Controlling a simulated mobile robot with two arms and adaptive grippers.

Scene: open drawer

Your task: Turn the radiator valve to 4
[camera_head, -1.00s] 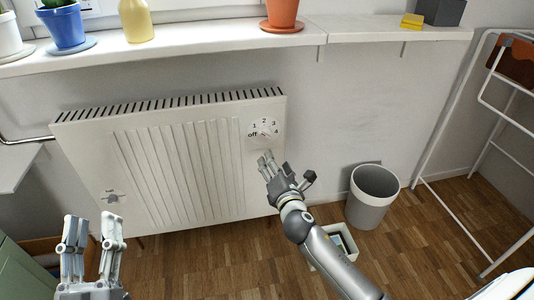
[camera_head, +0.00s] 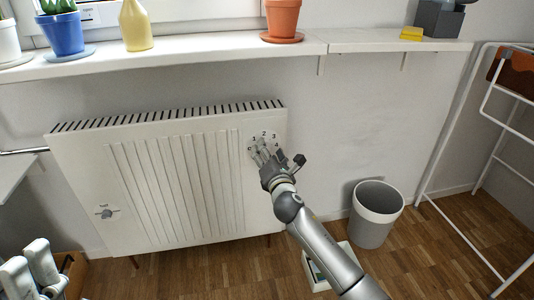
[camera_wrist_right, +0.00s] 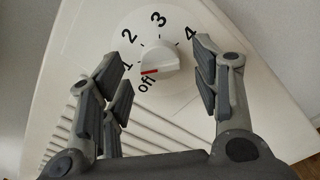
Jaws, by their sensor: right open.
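The white round valve knob (camera_wrist_right: 158,62) sits on a dial plate marked off, 1, 2, 3 and 4. Its red mark points between off and 1. In the head view the dial (camera_head: 263,140) is at the radiator's upper right, its lower part covered by my right gripper (camera_head: 262,153). In the right wrist view my right gripper (camera_wrist_right: 160,68) is open, with fingers on both sides of the knob and visible gaps; I see no contact.
The white radiator (camera_head: 175,185) has a second small grey knob (camera_head: 107,213) at its lower left. A white windowsill (camera_head: 190,58) with pots and a yellow vase runs above it. A grey bin (camera_head: 376,212) and a white rack (camera_head: 440,150) stand to the right.

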